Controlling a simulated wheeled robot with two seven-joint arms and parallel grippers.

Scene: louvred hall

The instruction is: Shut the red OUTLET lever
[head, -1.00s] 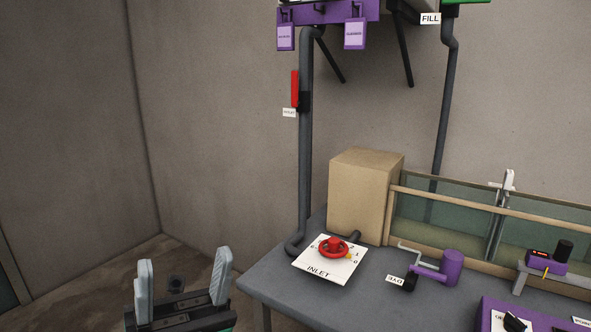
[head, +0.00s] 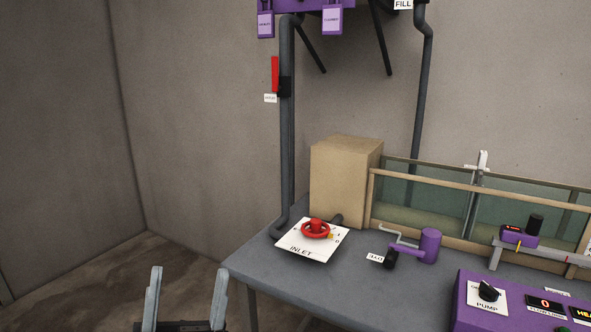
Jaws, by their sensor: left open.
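The red lever (head: 275,74) is on the dark vertical pipe (head: 287,150) at the back wall. It stands upright, parallel to the pipe, on a black valve body (head: 285,87). A small white label (head: 270,98) sits just below it; its text is too small to read. My left gripper (head: 187,300) is at the bottom left, in front of the table's left corner. Its two fingers point up and stand wide apart, with nothing between them. It is well below the lever and apart from it. My right gripper is not in view.
The grey table (head: 262,281) holds a red INLET handwheel (head: 316,228) on a white plate, a tan box (head: 340,185), a glass-sided tank (head: 425,190) and a purple PUMP panel (head: 462,300). Purple tags (head: 332,19) hang above the lever. Floor left of the table is clear.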

